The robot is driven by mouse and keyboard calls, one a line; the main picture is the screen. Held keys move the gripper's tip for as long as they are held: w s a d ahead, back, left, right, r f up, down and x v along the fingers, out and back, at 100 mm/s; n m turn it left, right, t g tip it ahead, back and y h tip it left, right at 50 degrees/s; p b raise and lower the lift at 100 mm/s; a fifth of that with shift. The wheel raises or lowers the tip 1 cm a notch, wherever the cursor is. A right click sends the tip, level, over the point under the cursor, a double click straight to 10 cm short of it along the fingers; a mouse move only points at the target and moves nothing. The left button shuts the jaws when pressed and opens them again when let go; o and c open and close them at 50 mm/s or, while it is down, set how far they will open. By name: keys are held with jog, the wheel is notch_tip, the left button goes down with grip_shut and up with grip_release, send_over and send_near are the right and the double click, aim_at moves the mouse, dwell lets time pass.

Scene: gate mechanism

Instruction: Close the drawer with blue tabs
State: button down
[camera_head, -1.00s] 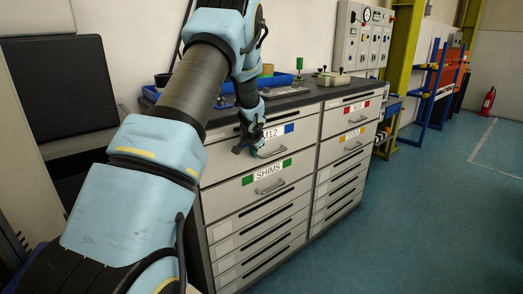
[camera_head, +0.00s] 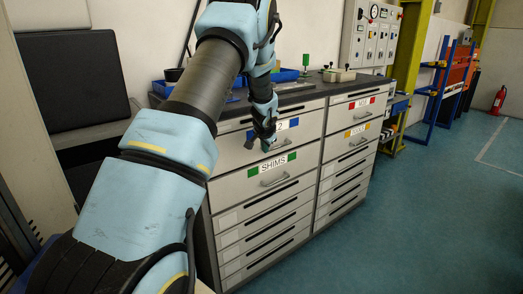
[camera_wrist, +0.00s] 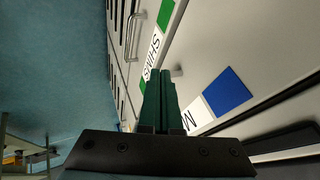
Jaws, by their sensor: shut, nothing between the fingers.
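The drawer with blue tabs (camera_head: 234,150) is the top left drawer of the grey cabinet. Its label, partly hidden by my gripper, ends in a blue tab (camera_head: 294,122); the tab also shows in the wrist view (camera_wrist: 228,92). Its grey handle (camera_head: 284,144) is partly visible beside my gripper. I cannot tell whether the drawer stands out from the cabinet. My gripper (camera_head: 265,146) is shut and empty, pointing down in front of this drawer's label. In the wrist view the green fingers (camera_wrist: 160,88) are together; contact with the drawer is unclear.
The SHIMS drawer (camera_head: 238,184) with green tabs lies directly below, with several slimmer drawers under it. The right column has drawers with red (camera_head: 366,101) and yellow tabs. Blue trays (camera_head: 283,76) stand on the cabinet top. The floor (camera_head: 430,210) to the right is clear.

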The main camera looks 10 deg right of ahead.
jog(key=b+v, duration=0.2)
jog(key=v, duration=0.7)
jog(key=s+a+n+g+y, duration=0.15)
jog(key=s+a+n, duration=0.25)
jog(key=s+a, duration=0.75)
jog(key=s+a+n+g, duration=0.2)
jog(key=s+a+n, duration=0.1)
jog(key=s, duration=0.6)
jog(key=s+a+n+g, duration=0.2)
jog(key=s+a, duration=0.3)
jog(key=s, duration=0.5)
jog(key=shift+s+a+f+n+p, duration=0.2)
jog(key=shift+s+a+n+p, duration=0.05)
jog(key=shift+a+n+p, duration=0.15)
jog(key=shift+h, duration=0.25)
